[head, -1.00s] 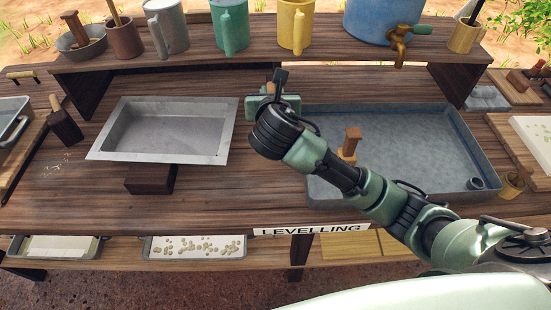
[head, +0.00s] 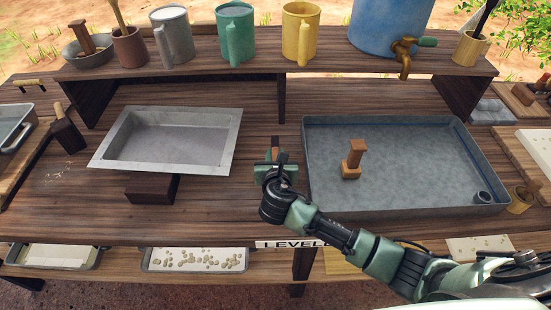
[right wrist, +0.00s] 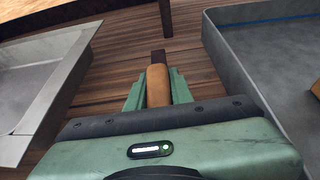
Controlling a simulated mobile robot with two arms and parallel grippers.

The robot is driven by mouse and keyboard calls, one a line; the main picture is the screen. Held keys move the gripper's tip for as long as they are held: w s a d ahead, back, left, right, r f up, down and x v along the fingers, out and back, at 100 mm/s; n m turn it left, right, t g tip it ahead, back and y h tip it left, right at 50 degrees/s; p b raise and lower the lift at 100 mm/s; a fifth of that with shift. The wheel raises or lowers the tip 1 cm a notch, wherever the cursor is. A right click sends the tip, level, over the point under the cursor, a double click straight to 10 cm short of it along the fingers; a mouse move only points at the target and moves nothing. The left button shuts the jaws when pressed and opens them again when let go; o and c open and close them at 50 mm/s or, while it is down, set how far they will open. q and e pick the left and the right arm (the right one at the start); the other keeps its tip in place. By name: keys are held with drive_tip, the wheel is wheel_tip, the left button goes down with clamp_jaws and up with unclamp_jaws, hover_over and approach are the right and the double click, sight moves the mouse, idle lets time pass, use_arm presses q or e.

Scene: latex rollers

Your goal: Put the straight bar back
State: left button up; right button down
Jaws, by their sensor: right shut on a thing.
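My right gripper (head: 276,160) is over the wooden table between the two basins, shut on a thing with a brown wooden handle. In the right wrist view the handle (right wrist: 157,85) sits between the green fingers, and a dark narrow end points away from me. I take this held thing to be the straight bar; its full shape is partly hidden by the gripper. Whether it touches the table is unclear. My left gripper is not in view.
A metal basin (head: 107,158) is tilted on a dark block (head: 152,189) at left. A shelf (head: 330,60) with mugs and a blue barrel (head: 390,25) stands behind.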

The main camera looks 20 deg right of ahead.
drive_tip(key=shift+f, duration=0.55)
drive_tip(key=shift+f, duration=0.2)
drive_tip(key=c, duration=1.2)
unclamp_jaws()
drive_tip(key=shift+c, duration=0.2)
drive_tip(key=shift+s+a+r, duration=0.1)
drive_tip(key=shift+s+r, duration=0.05)
drive_tip(key=shift+r, duration=0.05)
drive_tip(key=v, duration=1.1)
drive_tip(key=shift+s+a+r, duration=0.1)
drive_tip(key=shift+s, duration=0.25)
